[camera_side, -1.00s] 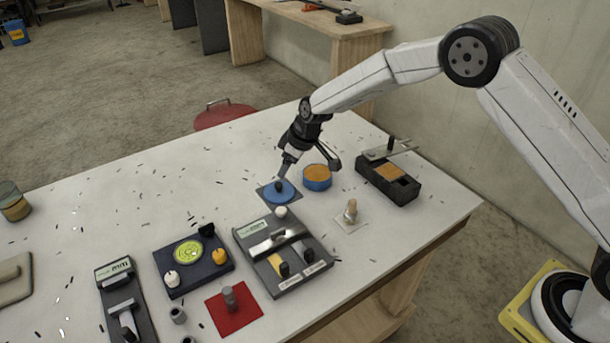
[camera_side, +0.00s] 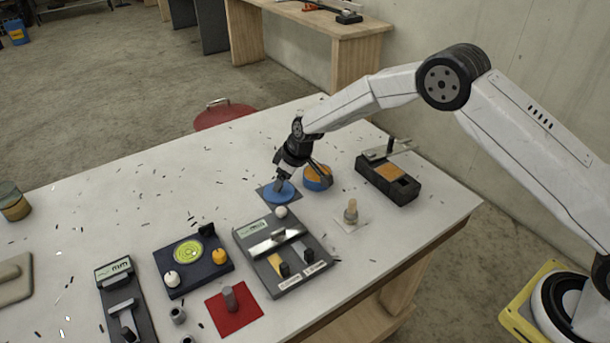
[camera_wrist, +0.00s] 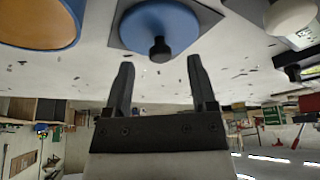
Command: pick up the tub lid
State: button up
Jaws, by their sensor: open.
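The tub lid is a blue disc (camera_side: 277,193) with a dark knob, lying on a dark square mat (camera_side: 265,196) on the table. In the wrist view the lid (camera_wrist: 160,25) and its black knob show just beyond the fingertips. My gripper (camera_side: 297,184) is low over the table at the lid, its fingers spread apart. In the wrist view my gripper (camera_wrist: 160,65) is open and nothing is between the fingers. In the side view the gripper hides the knob and part of the lid. The blue tub (camera_side: 318,180) with orange contents stands right beside the gripper.
A dark block with an orange patch and a metal bar (camera_side: 388,178) stands right of the tub. A peg on a pale square (camera_side: 350,214) and a grey panel with a metal handle (camera_side: 283,255) are nearer. The table left of the lid is mostly clear.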

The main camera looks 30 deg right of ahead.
jog(key=shift+x, duration=1.25)
grip_shut()
